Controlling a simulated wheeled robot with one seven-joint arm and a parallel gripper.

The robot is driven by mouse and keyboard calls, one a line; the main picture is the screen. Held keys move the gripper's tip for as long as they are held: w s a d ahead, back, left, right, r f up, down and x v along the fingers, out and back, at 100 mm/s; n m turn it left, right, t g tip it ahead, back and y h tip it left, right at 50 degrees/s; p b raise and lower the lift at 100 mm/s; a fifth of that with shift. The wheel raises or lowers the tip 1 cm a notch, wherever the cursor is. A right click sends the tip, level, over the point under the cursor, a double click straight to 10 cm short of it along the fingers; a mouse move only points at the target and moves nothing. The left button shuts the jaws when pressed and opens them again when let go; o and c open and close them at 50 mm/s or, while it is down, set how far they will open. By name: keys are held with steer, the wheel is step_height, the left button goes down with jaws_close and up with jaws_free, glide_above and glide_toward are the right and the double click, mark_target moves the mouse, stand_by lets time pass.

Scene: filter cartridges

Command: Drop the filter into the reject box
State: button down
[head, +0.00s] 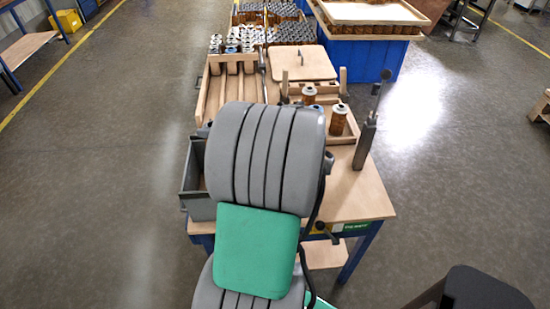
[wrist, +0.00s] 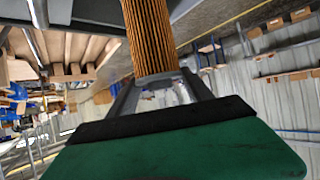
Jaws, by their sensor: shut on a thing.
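In the wrist view, my gripper (wrist: 160,90) is shut on a filter (wrist: 149,35), a cylinder with orange-brown pleats and a pale end cap. The filter's far end runs out of the top of the picture. In the head view, my grey and green arm hides the gripper and the held filter. A grey open box (head: 199,206), which looks like the reject box, stands at the left edge of the workbench. My arm covers its right part, and little of its inside shows.
The workbench (head: 371,194) carries a wooden rack with channels (head: 203,102), a wooden lid (head: 301,62) and a standing filter (head: 338,120). A grey upright tool (head: 364,143) stands at the right edge. Trays of filters (head: 295,32) lie behind.

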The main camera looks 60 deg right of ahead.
steer(key=shift+c, duration=1.8)
jaws_free()
steer(key=shift+f, duration=0.1)
steer(key=b+v, duration=0.1)
steer(key=v, duration=0.6)
steer(key=shift+s+r, duration=0.2)
steer(key=shift+s, duration=0.15)
steer(key=shift+a, duration=0.1)
